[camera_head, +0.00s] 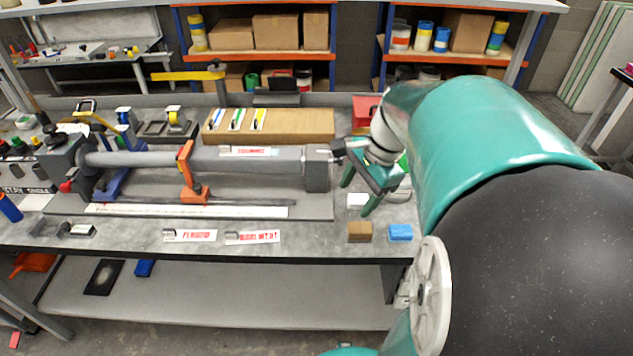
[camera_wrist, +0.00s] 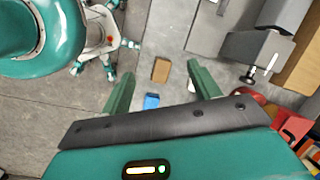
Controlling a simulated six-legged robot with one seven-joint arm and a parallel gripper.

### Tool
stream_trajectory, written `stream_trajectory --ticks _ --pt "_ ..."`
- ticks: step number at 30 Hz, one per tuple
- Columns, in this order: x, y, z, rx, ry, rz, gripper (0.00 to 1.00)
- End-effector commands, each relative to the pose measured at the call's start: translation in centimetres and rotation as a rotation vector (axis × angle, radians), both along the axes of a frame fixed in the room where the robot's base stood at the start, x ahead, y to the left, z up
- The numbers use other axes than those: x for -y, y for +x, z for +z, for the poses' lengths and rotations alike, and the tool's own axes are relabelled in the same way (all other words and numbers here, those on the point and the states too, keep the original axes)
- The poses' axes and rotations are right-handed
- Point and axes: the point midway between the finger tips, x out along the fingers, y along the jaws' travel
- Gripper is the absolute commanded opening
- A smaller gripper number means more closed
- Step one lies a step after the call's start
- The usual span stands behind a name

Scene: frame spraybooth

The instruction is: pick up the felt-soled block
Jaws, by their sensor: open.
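Several small blocks lie on the grey bench, and I cannot tell for sure which one is felt-soled. A brown block (camera_head: 360,231) and a blue block (camera_head: 400,232) sit side by side near the front edge at the bench's right end. A pale block (camera_head: 357,200) lies just behind the brown one. My gripper (camera_head: 356,198) is open and empty above this group. In the wrist view the brown block (camera_wrist: 161,70) shows between the fingertips (camera_wrist: 159,70), clearly below them, and the blue block (camera_wrist: 151,101) lies between the fingers. The undersides are hidden.
A long grey cylinder (camera_head: 210,158) with an orange clamp (camera_head: 187,170) lies along the bench left of my gripper. A cardboard-coloured box (camera_head: 290,124) and a red box (camera_head: 365,110) stand behind. Labelled strips (camera_head: 190,235) lie at the front. Bare bench surrounds the blocks.

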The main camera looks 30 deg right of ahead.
Motion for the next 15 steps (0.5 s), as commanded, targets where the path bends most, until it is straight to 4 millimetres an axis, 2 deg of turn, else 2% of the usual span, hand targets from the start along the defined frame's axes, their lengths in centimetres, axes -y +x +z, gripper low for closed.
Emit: stream_trajectory --ticks 1,6,10,15 --pt "2.1 -0.4 -0.7 -0.029 0.051 -0.116 0.62" --pt "6.5 -1.5 -2.1 -0.091 0.176 -0.401 0.62" --pt "7.9 -1.9 -2.6 -0.109 0.219 -0.494 0.62" --pt "7.4 -1.6 -4.6 -0.115 0.228 -0.505 0.62"
